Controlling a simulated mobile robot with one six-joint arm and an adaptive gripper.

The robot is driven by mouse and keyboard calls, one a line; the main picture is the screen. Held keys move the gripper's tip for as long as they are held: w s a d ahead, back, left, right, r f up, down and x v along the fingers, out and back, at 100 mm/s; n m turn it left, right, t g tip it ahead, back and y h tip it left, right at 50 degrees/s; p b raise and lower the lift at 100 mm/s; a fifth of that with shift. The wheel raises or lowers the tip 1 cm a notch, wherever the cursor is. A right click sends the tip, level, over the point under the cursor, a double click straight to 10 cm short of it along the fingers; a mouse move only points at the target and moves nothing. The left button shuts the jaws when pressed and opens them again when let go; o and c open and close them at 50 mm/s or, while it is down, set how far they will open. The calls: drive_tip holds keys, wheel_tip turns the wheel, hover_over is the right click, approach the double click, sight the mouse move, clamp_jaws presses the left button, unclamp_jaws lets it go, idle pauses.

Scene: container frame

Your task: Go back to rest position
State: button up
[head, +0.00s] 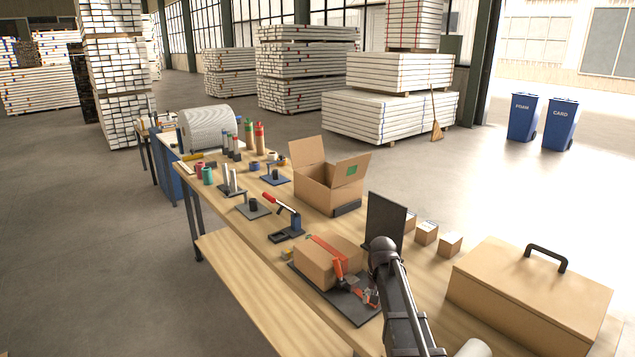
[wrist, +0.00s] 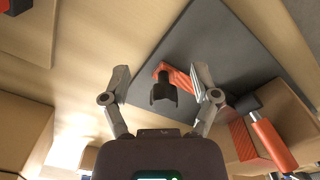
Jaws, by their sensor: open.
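My gripper (wrist: 162,78) is open in the wrist view, its two grey fingers spread wide. A dark forked piece with an orange-red part (wrist: 177,73) shows in the gap between the fingertips, over or on a dark grey plate (wrist: 205,40). I cannot tell whether the fingers touch it. In the head view my arm reaches in from the bottom right over the bench; the fingers are not clear there. The dark plate (head: 352,312) bears a closed cardboard box (head: 315,266) with red tape and an orange-handled tool (head: 339,271) beside it.
A dark upright panel (head: 387,216) stands close behind my arm. Small boxes (head: 426,233) and a large handled case (head: 530,300) lie to the right. An open carton (head: 325,187) and a red-handled clamp (head: 281,203) stand farther along the bench (head: 232,225). The floor at left is clear.

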drive_tip(key=s+a+n, duration=0.1)
drive_tip(key=s+a, duration=0.1)
drive_tip(key=s, duration=0.7)
drive_tip(key=s+a+n, duration=0.2)
drive_tip(key=s, duration=0.8)
drive_tip(key=shift+s, duration=0.3)
idle(0.6)
